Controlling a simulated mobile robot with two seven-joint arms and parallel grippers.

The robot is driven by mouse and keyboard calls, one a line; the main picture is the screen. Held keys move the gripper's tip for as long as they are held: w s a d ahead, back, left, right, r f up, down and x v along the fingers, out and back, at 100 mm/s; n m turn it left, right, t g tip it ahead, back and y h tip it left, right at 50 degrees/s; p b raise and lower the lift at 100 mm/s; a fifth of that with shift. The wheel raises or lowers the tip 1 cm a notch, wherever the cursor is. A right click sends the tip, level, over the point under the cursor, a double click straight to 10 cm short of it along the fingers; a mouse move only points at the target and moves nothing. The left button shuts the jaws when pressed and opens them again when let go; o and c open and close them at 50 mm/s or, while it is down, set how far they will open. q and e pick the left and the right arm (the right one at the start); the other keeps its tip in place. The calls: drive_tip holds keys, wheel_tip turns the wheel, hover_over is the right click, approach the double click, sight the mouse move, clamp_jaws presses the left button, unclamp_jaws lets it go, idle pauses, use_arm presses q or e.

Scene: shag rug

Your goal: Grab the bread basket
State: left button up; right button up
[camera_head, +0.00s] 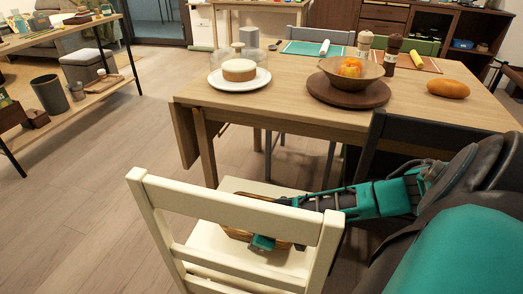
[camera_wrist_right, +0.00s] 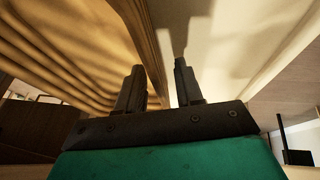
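The brown ribbed bread basket (camera_head: 236,234) rests on the seat of the cream chair (camera_head: 203,242), partly hidden behind the chair's backrest slats. My right arm reaches in from the right over the seat. My right gripper (camera_head: 264,243) is at the basket, partly covered by the backrest. In the right wrist view the gripper (camera_wrist_right: 158,85) has its two fingers apart. The basket's ribbed wall (camera_wrist_right: 75,45) fills the left, and its edge runs between the fingers. I cannot tell whether either finger touches it. My left gripper is not in view.
The wooden table (camera_head: 290,118) stands behind the chair, holding a cake on a plate (camera_head: 239,75), a bowl of fruit (camera_head: 350,72) and a bread loaf (camera_head: 448,89). A dark chair (camera_head: 395,130) is close to my right arm.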

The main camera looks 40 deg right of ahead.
clamp_jaws()
drive_tip(key=shift+r, duration=0.1)
idle(0.4)
